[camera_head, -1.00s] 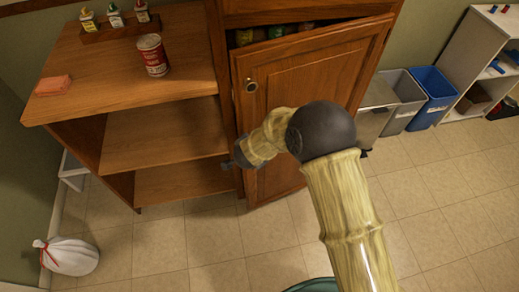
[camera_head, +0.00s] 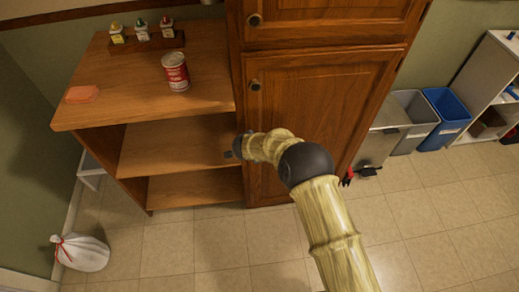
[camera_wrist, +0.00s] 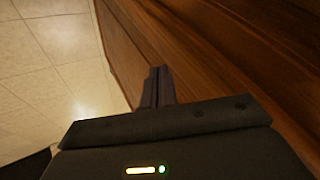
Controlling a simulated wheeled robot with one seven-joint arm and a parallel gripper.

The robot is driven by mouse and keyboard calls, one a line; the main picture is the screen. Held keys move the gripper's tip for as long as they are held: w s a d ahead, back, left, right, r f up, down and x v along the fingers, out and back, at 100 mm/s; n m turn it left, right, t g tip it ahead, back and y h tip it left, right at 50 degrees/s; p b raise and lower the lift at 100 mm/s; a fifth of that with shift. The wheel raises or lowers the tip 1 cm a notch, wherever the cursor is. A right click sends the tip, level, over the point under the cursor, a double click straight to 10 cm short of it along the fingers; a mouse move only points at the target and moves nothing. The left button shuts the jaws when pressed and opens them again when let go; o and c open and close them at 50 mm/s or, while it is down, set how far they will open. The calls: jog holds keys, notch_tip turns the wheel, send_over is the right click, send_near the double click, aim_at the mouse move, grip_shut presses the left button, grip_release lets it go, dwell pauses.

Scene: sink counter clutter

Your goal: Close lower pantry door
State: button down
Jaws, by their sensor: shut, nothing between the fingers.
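The lower pantry door (camera_head: 320,105) is a brown wooden panel with a round knob (camera_head: 254,85) near its upper left corner. It looks flush with the cabinet frame, and no gap shows along its top edge. My forearm hides part of its lower half. My gripper (camera_head: 228,154) is small in the head view, beside the door's left edge and in front of the open shelves. In the wrist view, my gripper's fingers (camera_wrist: 157,86) are together and empty, close to a brown wooden surface. I cannot tell whether they touch it.
An upper pantry door (camera_head: 320,20) is above, also shut. Open shelves (camera_head: 180,145) at left hold a red-and-white can (camera_head: 175,72). A metal bin (camera_head: 375,150), a grey bin (camera_head: 417,120) and a blue bin (camera_head: 446,117) stand at right. A white bag (camera_head: 82,253) lies on the floor.

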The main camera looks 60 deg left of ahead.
jog(key=shift+w+a+r+m+t+p, duration=0.15)
jog(key=shift+w+a+r+m+p, duration=0.15)
jog(key=shift+a, duration=0.3)
jog(key=shift+w+a+r+m+t+p, duration=0.1)
jog(key=shift+a+r+m+t, duration=0.1)
jog(key=shift+a+m, duration=0.3)
jog(key=shift+a+r, duration=0.15)
jog(key=shift+a, duration=0.05)
jog(key=shift+s+d+p, duration=0.15)
jog(key=shift+d+p, duration=0.05)
jog(key=shift+p, duration=0.45)
jog(key=s+d+r+h+p, duration=0.1)
jog(key=s+d+r+p, duration=0.2)
jog(key=s+d+r, duration=0.3)
jog(key=shift+s+d+r, duration=0.35)
jog(key=shift+s+d, duration=0.15)
jog(key=shift+s, duration=0.05)
